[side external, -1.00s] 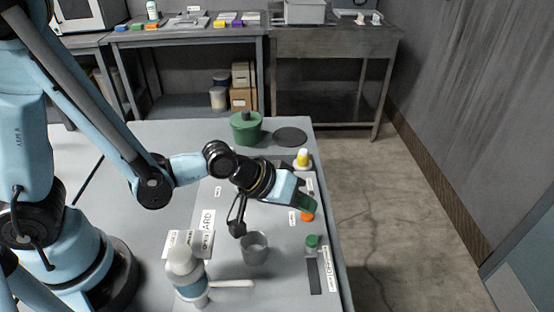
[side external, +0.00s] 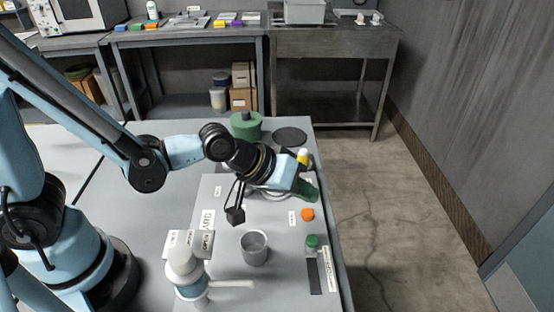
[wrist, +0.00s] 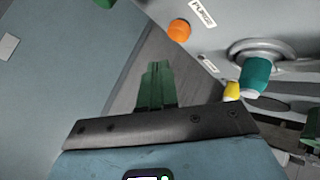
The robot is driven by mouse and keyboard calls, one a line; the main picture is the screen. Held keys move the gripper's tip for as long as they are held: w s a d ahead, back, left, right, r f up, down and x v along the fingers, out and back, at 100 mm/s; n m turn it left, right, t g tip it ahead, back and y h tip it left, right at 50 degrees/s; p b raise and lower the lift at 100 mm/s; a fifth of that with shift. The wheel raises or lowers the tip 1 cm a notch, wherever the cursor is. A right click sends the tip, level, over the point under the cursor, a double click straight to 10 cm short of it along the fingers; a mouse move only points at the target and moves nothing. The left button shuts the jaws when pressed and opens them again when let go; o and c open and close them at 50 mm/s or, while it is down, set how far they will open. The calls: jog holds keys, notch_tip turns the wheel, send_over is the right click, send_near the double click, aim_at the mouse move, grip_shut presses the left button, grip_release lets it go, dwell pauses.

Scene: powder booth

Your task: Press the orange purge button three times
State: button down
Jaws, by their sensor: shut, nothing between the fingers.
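The orange purge button (side external: 307,214) is a small round cap on the grey panel near the table's right edge. It also shows in the wrist view (wrist: 179,30), beside a PURGE label (wrist: 202,13). My gripper (side external: 309,192) has green fingers and is shut and empty. In the side view it is just behind the button, apart from it, and the whole cap is in sight. In the wrist view the fingertips (wrist: 156,65) are below and left of the button in the picture.
The wrist view shows a teal knob (wrist: 256,74) on a round base. A grey cup (side external: 254,249) and a white-and-blue bottle-like device (side external: 187,272) stand left of the buttons.

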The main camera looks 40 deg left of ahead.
aim_at(302, 212)
jog(key=shift+r, duration=1.7)
jog(key=shift+r, duration=0.1)
dwell(1.2)
jog(key=shift+r, duration=1.8)
jog(key=shift+f, duration=0.1)
jog(key=shift+f, duration=4.3)
jog(key=shift+f, duration=0.15)
jog(key=shift+f, duration=0.3)
